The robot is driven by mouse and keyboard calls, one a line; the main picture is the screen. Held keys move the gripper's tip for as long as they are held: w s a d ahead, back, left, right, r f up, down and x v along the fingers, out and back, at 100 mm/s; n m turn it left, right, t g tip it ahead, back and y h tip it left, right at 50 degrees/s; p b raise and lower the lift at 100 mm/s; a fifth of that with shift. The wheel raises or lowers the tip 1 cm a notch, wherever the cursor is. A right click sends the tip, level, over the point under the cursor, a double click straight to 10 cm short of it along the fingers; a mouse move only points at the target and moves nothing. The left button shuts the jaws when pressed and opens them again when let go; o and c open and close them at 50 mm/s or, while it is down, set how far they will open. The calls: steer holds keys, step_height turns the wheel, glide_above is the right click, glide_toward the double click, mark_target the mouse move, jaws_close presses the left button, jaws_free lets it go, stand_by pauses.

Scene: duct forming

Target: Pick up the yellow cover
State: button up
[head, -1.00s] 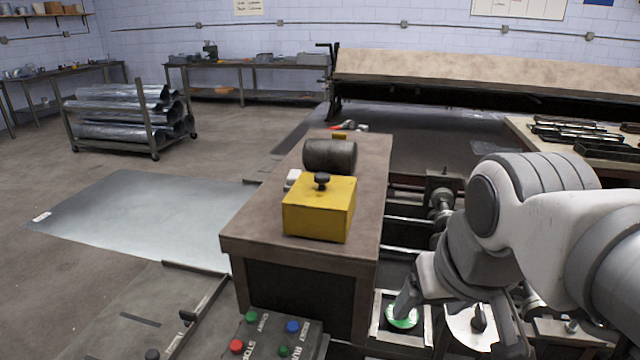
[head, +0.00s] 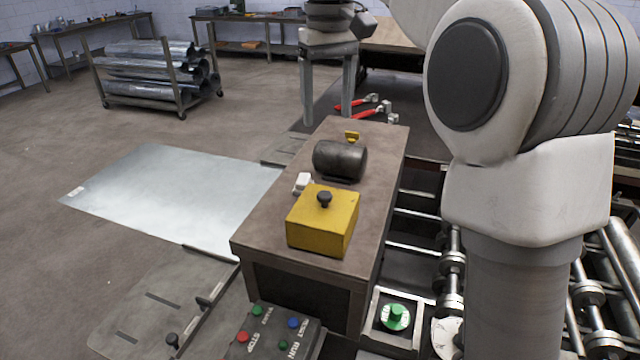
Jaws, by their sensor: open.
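The yellow cover (head: 322,222) is a box shape with a black knob on top. It sits on the near part of the brown bench top (head: 270,215) in the head view. My gripper (head: 328,95) is at the top centre, pointing down with its two grey fingers apart. It is open, with nothing seen between the fingers. It appears above and beyond the cover, apart from it.
Red-handled tools (head: 372,108) lie at the far end. A button panel (head: 275,333) stands in front; rollers (head: 452,265) are at right.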

glide_above(324, 194)
step_height(324, 194, down, 11)
steer(key=shift+s+d+f+b, duration=0.1)
steer(key=shift+d+b, duration=0.05)
steer(key=shift+b, duration=0.15)
steer(key=shift+f+p, duration=0.45)
steer(key=shift+f, duration=2.6)
jaws_close()
steer(key=shift+r, duration=0.1)
